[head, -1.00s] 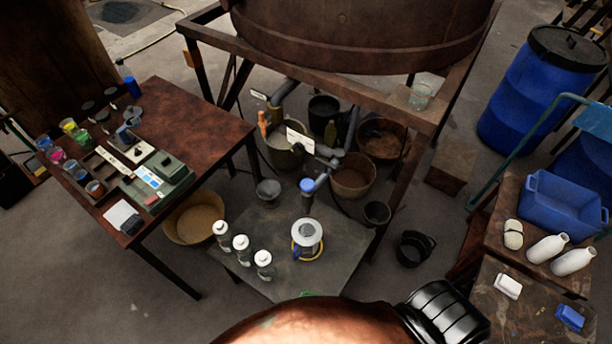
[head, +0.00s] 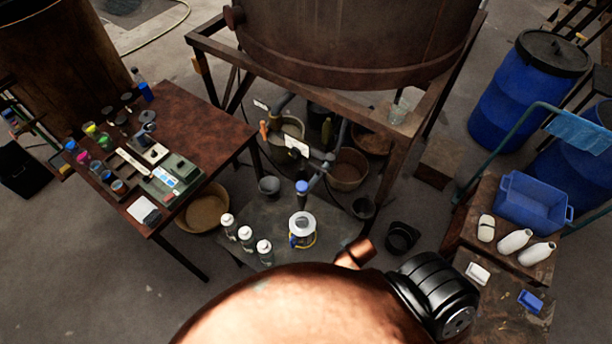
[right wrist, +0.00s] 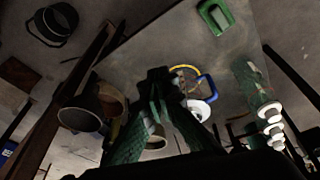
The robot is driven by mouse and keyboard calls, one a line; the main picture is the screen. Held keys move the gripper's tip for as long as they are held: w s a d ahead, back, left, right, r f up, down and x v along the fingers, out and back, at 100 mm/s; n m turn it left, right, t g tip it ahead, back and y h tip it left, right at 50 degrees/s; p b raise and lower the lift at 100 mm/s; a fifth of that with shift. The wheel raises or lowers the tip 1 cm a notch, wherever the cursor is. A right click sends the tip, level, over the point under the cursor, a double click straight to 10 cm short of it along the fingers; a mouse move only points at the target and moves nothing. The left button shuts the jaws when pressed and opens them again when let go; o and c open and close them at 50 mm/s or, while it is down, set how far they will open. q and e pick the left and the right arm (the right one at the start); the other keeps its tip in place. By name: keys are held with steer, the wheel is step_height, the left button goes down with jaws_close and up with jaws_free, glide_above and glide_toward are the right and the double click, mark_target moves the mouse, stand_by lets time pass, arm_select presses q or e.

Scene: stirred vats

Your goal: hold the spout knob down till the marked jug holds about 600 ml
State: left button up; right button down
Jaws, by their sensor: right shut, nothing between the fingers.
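The jug (head: 302,230) stands on a low grey platform (head: 345,228) under the big vat. It has a white top and yellow and blue parts; its marks and liquid level are too small to read. The blue spout knob (head: 302,187) sits on the dark spout just above and behind the jug. In the right wrist view the jug (right wrist: 199,108) is partly behind my right gripper (right wrist: 158,76), which is shut and empty with its fingertips together. The knob cannot be made out there. My left gripper is not in view.
White-capped bottles (head: 246,238) stand left of the jug. The vat's frame (head: 402,165) and pipes crowd the space behind. Buckets (head: 349,169) sit beneath. A green object (right wrist: 216,16) lies on the platform. A brown table (head: 190,120) with pots stands at left.

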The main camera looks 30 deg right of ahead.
step_height(320, 180, up, 20)
steer(key=w+d+t+p, duration=0.1)
steer(key=w+t+p, duration=0.1)
steer(key=w+p, duration=0.15)
steer(key=w+a+r+n+t+y, duration=0.2)
steer(key=w+r+n+y, duration=0.1)
steer(key=w+r, duration=1)
steer(key=shift+w+r+n+p, duration=0.4)
steer(key=shift+w+n+p, duration=0.05)
steer(key=shift+w+n, duration=0.25)
steer(key=shift+t, duration=0.3)
glide_above(299, 184)
steer(key=s, duration=0.3)
steer(key=f, duration=0.7)
steer(key=shift+w+d+f, duration=0.1)
steer(key=shift+w+d, duration=0.05)
steer(key=shift+w, duration=0.1)
step_height(299, 184, down, 3)
steer(key=shift+d+r+p, duration=0.1)
steer(key=shift+r+p, duration=0.05)
steer(key=shift+p, duration=0.2)
steer(key=shift+d+f, duration=0.1)
steer(key=shift+f, duration=0.75)
